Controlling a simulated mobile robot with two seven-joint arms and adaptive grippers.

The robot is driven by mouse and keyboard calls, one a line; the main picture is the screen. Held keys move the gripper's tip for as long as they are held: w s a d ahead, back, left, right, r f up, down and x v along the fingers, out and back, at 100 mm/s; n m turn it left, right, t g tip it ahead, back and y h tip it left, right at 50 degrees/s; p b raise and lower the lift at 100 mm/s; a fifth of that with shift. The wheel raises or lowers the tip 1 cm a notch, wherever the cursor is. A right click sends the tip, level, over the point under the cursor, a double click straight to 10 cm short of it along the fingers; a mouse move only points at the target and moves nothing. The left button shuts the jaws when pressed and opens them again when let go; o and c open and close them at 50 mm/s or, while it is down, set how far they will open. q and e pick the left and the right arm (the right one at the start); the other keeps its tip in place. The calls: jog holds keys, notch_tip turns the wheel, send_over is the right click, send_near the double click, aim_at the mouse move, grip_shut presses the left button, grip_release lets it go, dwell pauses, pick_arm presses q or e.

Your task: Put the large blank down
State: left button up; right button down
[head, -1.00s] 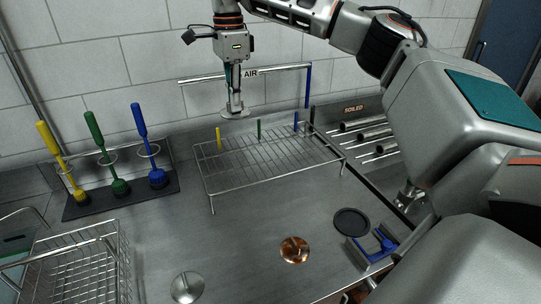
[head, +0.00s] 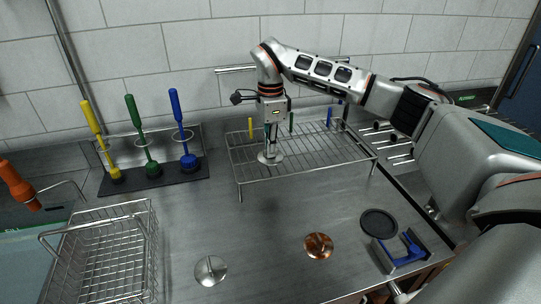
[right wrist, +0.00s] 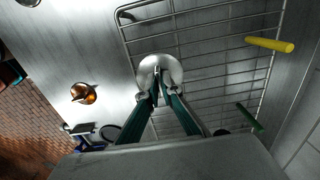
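The large blank, a round silver disc with an upright stem (head: 270,159), is at the front left part of the wire rack (head: 310,163). It also shows in the right wrist view (right wrist: 153,66). My right gripper (head: 270,145) is above the disc, pointing down. In the right wrist view its green-sided fingers (right wrist: 157,92) are closed together around the stem. The disc is at or just above the rack wires; I cannot tell whether it touches them. My left gripper is not in view.
Yellow, green and blue pegs stand along the rack's back. A silver disc (head: 211,271), a copper disc (head: 319,246) and a black disc (head: 379,222) are in front. A wire basket (head: 104,250) and brushes (head: 143,140) are at left. The middle counter is clear.

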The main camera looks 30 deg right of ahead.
jog(key=shift+f, duration=1.4)
jog(key=shift+f, duration=0.15)
jog(key=c, duration=2.2)
grip_release()
jog(key=shift+c, duration=0.2)
notch_tip(320, 180, up, 12)
jog(key=shift+r, duration=0.15)
